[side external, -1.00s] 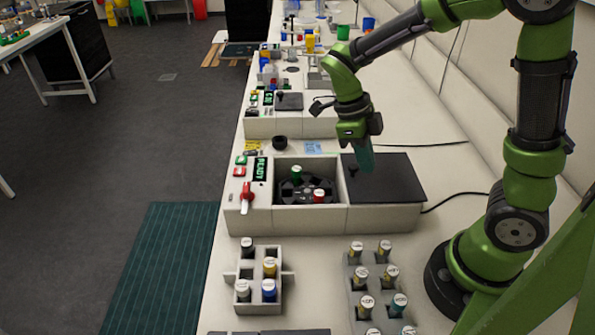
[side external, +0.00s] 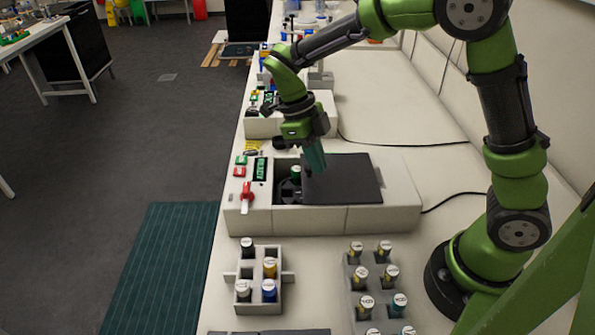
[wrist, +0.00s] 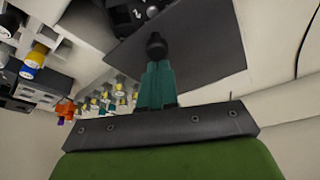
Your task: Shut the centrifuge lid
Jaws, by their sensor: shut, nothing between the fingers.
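The centrifuge (side external: 320,218) is a pale box on the bench with a "READY" display. Its dark sliding lid (side external: 350,182) covers the right and middle part of the top. The left strip of the opening is uncovered and shows the black rotor (side external: 288,192) and a green-capped tube (side external: 296,172). My gripper (side external: 316,168) points down at the lid's left edge, its teal fingers closed. In the wrist view the fingers (wrist: 157,82) are together right beside the lid's black knob (wrist: 156,46), apparently touching it. The lid (wrist: 200,55) also shows there.
A grey rack (side external: 283,277) with capped tubes stands in front of the centrifuge. Another rack (side external: 376,312) with several tubes stands front right. Other equipment stands behind.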

